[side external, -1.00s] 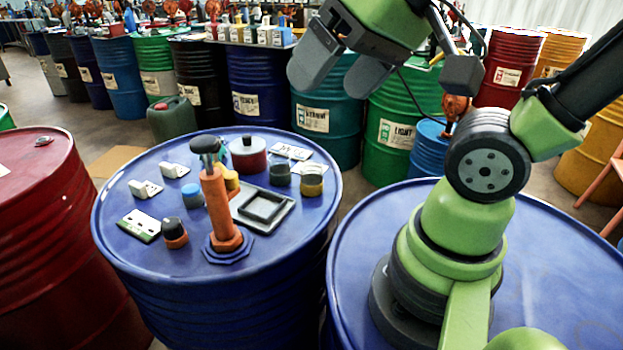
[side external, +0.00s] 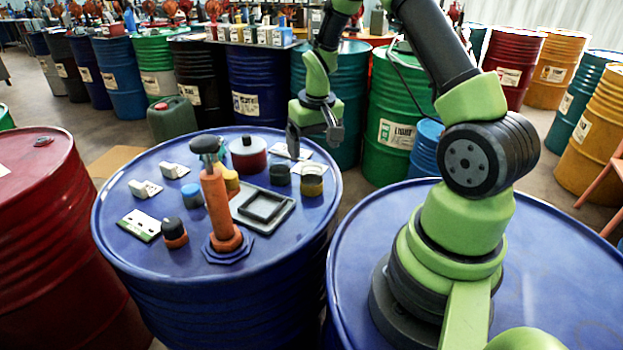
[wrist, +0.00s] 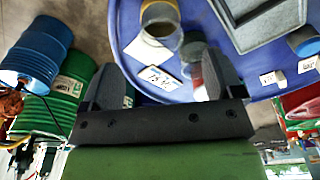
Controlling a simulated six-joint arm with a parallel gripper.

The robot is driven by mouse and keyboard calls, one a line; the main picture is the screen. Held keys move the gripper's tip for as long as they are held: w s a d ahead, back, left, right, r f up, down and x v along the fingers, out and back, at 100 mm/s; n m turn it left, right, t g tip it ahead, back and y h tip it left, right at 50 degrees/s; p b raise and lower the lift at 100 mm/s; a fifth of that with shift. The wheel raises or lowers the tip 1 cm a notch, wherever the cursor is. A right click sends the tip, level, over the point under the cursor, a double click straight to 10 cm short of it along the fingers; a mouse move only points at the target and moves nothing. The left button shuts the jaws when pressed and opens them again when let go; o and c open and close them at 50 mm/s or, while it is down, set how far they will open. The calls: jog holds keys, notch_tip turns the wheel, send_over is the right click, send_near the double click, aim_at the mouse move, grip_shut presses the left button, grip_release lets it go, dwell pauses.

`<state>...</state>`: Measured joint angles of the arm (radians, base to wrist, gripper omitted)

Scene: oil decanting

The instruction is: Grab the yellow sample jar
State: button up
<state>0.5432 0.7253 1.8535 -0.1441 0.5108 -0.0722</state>
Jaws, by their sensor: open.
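In the wrist view, a yellow-rimmed jar (wrist: 160,14) shows at the top centre, beyond my fingertips. My gripper (side external: 314,140) is open and empty, pointing down over the drum's far right edge, above and behind the yellow jar. Its two fingers also show in the wrist view (wrist: 163,80), spread apart with nothing held. Another yellow item (side external: 231,184) is partly hidden behind the orange pump.
A dark jar (side external: 280,174) stands close left of the yellow jar, with a red jar (side external: 248,158) farther left. A grey tray (side external: 262,208) lies in front. The tall orange pump (side external: 218,205) rises left of the tray. White label cards lie near the jars.

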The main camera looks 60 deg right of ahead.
aim_at(312, 167)
jog(key=f, duration=0.9)
jog(key=shift+w+d, duration=0.15)
jog(key=shift+w, duration=0.25)
jog(key=c, duration=1.1)
jog(key=shift+r, duration=0.1)
